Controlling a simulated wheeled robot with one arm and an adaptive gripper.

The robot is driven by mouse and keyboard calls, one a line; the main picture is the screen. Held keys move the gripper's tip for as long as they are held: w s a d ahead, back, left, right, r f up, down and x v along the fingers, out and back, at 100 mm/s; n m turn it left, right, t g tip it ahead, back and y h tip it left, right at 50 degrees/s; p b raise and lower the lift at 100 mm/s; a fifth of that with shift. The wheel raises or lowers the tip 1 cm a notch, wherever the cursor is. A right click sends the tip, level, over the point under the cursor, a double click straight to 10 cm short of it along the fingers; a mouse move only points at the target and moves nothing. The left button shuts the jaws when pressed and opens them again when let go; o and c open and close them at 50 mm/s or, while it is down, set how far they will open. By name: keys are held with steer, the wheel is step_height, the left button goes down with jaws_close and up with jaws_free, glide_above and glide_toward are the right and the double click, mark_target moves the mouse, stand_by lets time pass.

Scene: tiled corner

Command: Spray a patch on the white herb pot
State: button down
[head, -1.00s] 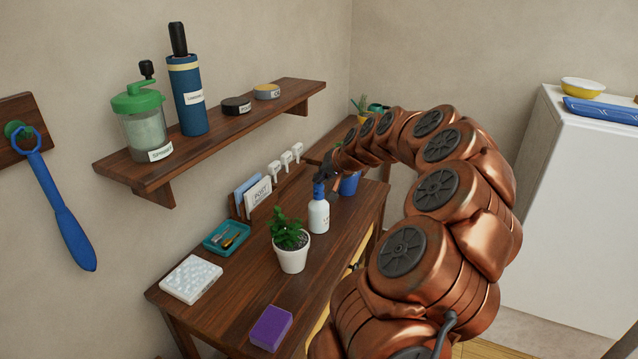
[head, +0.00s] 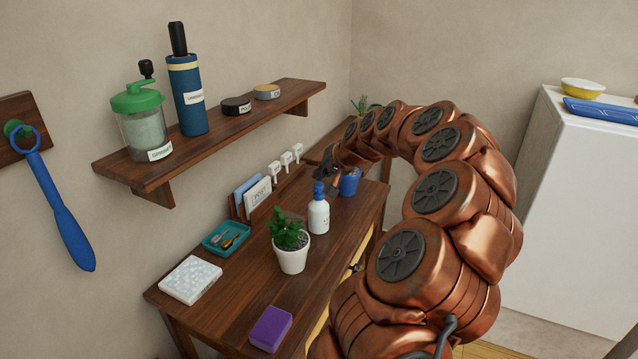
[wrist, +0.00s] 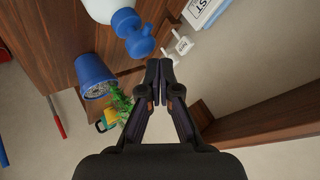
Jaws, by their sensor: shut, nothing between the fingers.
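The white herb pot (head: 292,259) with a leafy green plant stands upright on the wooden table, in front of the spray bottle. The white spray bottle (head: 319,215) with a blue head stands upright on the table, right of and behind the herb pot. My gripper (head: 328,174) is just above and behind the bottle's head, fingers partly hidden by my arm. In the wrist view my gripper (wrist: 159,64) is shut and empty, its fingertips together. The bottle's blue head (wrist: 133,34) lies beyond the fingertips to the upper left, apart from them. The herb pot is not in the wrist view.
A blue pot (head: 350,184) stands behind the bottle on the right. A teal tray (head: 226,238), white tiled block (head: 191,279) and purple sponge (head: 270,328) lie on the table. Cards (head: 258,197) stand along the wall. A wall shelf (head: 220,128) overhangs the back left.

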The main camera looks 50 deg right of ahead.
mark_target(320, 184)
steer(key=shift+r+p, duration=0.5)
steer(key=shift+r, duration=2.4)
